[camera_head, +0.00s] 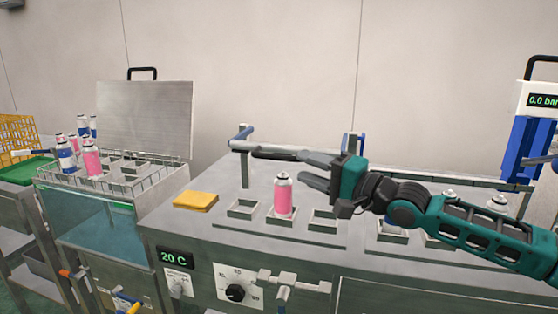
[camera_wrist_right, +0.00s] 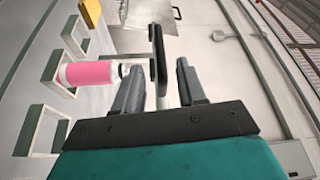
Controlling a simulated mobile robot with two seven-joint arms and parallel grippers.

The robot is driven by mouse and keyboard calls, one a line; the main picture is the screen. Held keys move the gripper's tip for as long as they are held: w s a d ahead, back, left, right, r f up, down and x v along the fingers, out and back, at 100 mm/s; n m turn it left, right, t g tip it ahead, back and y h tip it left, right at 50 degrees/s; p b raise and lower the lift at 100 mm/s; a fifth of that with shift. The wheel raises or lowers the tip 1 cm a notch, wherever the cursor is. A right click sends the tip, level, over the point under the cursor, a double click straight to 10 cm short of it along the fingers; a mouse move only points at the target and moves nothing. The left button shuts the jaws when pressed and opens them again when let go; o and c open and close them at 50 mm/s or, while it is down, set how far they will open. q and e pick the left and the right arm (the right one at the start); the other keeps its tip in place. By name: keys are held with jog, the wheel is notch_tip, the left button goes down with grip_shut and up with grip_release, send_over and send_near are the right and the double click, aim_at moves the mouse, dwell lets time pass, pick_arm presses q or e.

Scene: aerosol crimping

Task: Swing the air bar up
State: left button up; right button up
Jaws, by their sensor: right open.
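The air bar (camera_head: 240,146) runs low across the back of the grey bench, between blue-ended posts. Its black grip (camera_head: 268,154) lies near the left post. My right gripper (camera_head: 302,165) comes in from the right with its fingers pointing left, open, at the right end of the grip. In the right wrist view the black grip (camera_wrist_right: 158,55) stands in line with the gap between the open fingers of my right gripper (camera_wrist_right: 160,72). I cannot tell whether they touch. My arm hides part of the bar. My left gripper is not in view.
A pink can (camera_head: 283,196) stands in a bench socket just below my fingers. A yellow pad (camera_head: 195,201) lies left of it. A water bath (camera_head: 90,219) with a rack of cans and a raised lid (camera_head: 148,115) is further left. A gauge unit (camera_head: 541,101) stands right.

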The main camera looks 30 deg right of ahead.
aim_at(286, 160)
jog(key=shift+x, duration=4)
grip_shut()
